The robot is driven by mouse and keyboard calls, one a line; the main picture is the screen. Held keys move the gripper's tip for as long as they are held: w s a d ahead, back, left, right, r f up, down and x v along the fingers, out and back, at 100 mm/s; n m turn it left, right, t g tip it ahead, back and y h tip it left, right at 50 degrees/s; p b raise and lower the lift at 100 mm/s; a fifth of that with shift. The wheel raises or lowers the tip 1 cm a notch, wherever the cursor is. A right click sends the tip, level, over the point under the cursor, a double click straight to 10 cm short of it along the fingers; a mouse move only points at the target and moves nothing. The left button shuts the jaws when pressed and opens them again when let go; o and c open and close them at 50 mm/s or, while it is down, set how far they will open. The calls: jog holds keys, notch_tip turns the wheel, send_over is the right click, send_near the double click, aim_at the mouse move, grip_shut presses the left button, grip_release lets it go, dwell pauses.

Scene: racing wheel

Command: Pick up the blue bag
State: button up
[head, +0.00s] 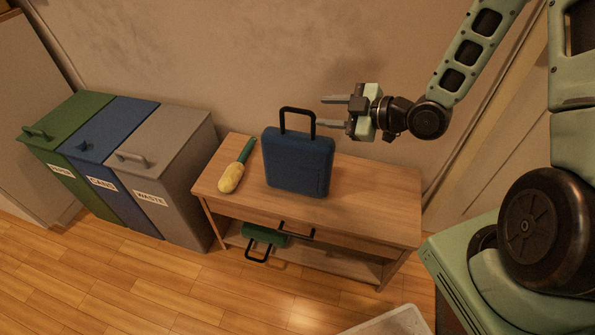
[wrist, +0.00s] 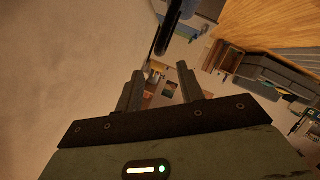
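The blue bag (head: 297,163) stands upright on the wooden table in the head view. It is a dark blue case with a black loop handle (head: 298,112) on top. My gripper (head: 325,111) is just right of the handle, about level with it, with its fingers pointing left. The fingers are apart and nothing shows between them. In the wrist view my gripper (wrist: 162,82) also shows two spread fingers. A dark bar beyond them at the top may be the bag's handle (wrist: 168,28). I cannot tell whether the fingers touch it.
A yellow brush with a green handle (head: 233,172) lies left of the bag on the table (head: 375,190). A green item with a black handle (head: 262,240) is on the lower shelf. Green, blue and grey bins (head: 165,150) stand left. The wall is close behind.

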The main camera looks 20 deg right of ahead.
aim_at(304, 111)
jog(key=x, duration=0.8)
jog(key=shift+w+a+f, duration=0.2)
jog(key=shift+w+f, duration=0.05)
jog(key=shift+w, duration=0.05)
grip_shut()
dwell(1.2)
